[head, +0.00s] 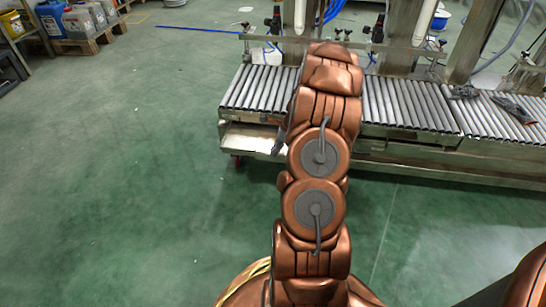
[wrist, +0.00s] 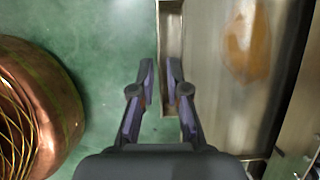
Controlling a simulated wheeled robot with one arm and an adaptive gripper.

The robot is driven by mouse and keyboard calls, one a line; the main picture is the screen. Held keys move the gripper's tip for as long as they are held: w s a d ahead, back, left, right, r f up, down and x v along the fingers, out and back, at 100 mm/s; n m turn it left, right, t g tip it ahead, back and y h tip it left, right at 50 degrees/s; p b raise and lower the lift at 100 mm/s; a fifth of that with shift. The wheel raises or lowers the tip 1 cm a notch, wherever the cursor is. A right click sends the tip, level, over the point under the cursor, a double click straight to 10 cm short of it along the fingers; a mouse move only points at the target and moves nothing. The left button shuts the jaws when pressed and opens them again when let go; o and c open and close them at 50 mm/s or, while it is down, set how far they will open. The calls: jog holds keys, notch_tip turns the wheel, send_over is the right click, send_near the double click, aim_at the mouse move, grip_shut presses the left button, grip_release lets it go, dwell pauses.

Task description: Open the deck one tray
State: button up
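A metal tray (head: 252,140) juts out low at the left end of the roller conveyor in the head view. In the wrist view its narrow lip (wrist: 171,25) runs from the top edge down to my fingers. My gripper (wrist: 160,68) has its two purple-grey fingertips a short gap apart. The tray's outer edge line passes through that gap, with the left finger over the floor and the right finger over the lip side. I see no clear contact with either finger. In the head view my arm hides most of the gripper.
The roller conveyor (head: 410,103) stands beyond my arm, with dark tools (head: 515,108) on its right part. A brown-smudged metal surface (wrist: 225,100) lies right of the lip. Green floor (head: 120,180) is clear to the left.

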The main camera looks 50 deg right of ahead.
jog(key=b+x, duration=0.1)
jog(key=x, duration=0.2)
jog(key=shift+f, duration=0.1)
grip_shut()
dwell(0.5)
